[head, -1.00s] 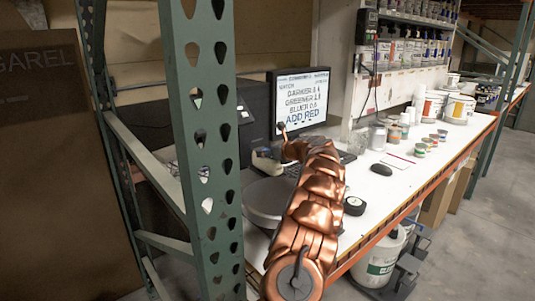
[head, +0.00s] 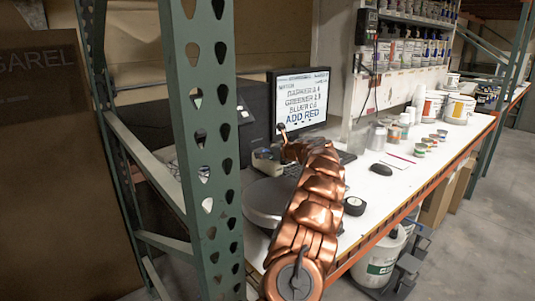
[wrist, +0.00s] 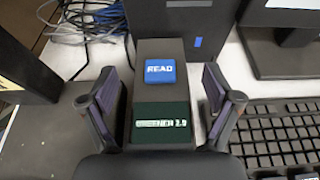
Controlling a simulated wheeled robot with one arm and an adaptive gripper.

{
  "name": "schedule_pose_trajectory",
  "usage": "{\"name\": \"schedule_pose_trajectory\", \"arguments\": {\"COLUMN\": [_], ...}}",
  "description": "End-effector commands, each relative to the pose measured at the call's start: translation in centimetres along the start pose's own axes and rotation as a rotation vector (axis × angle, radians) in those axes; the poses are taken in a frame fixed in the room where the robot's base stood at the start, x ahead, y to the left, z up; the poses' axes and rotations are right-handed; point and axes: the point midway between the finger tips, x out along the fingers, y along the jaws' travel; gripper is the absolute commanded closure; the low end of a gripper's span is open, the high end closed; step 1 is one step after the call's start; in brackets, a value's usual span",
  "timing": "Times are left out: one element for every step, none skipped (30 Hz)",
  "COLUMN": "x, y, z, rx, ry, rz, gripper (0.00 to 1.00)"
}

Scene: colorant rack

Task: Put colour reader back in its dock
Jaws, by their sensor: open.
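The colour reader (wrist: 160,50) is a dark box with a blue READ button and a small green screen with pale text, partly legible as a "greener" reading. It lies between the two fingers of my gripper (wrist: 160,78) in the wrist view. The fingers are spread, with a visible gap on each side of the reader. In the head view my gripper (head: 278,150) is beside the monitor, and my arm hides much of that spot. I cannot make out a separate dock or tell whether the reader sits in one.
A monitor (head: 303,105) reading ADD RED stands behind, with a dark case (wrist: 275,35) beside it. A keyboard (wrist: 285,135) is close on the right. A round grey plate (head: 268,198), a mouse (head: 380,169) and several small pots are on the bench. A green rack post (head: 205,150) stands in front.

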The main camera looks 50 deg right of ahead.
Motion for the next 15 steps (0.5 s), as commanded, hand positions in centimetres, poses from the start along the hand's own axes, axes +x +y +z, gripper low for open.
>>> {"name": "schedule_pose_trajectory", "arguments": {"x": [-0.1, -0.1, -0.3, -0.5, -0.7, -1.0, -1.2, -1.5, -1.9, -2.2, -2.5, -3.0, -3.4, -3.8, -4.2], "y": [0.0, 0.0, 0.0, 0.0, -0.1, -0.1, -0.1, -0.1, 0.0, 0.0, 0.0, 0.0, 0.0, -0.1, -0.1], "z": [0.1, 0.2, 0.2, 0.2, 0.2, 0.2, 0.2, 0.2, 0.1, 0.1, 0.1, 0.1, 0.1, 0.2, 0.2], "rx": [0.000, 0.000, 0.000, 0.000, 0.000, -0.001, 0.000, 0.000, 0.001, 0.002, 0.002, 0.003, 0.003, 0.002, 0.002], "ry": [0.000, 0.000, -0.001, -0.001, -0.001, -0.001, -0.001, -0.001, -0.001, -0.001, 0.000, -0.001, -0.002, -0.003, -0.003], "rz": [-0.001, -0.001, -0.001, -0.001, -0.001, -0.001, -0.001, -0.001, 0.000, 0.000, 0.001, 0.000, -0.001, -0.001, -0.002], "gripper": [0.11, 0.11, 0.11, 0.11, 0.11, 0.11, 0.11, 0.11, 0.11, 0.11, 0.11, 0.11, 0.11, 0.11, 0.11]}}
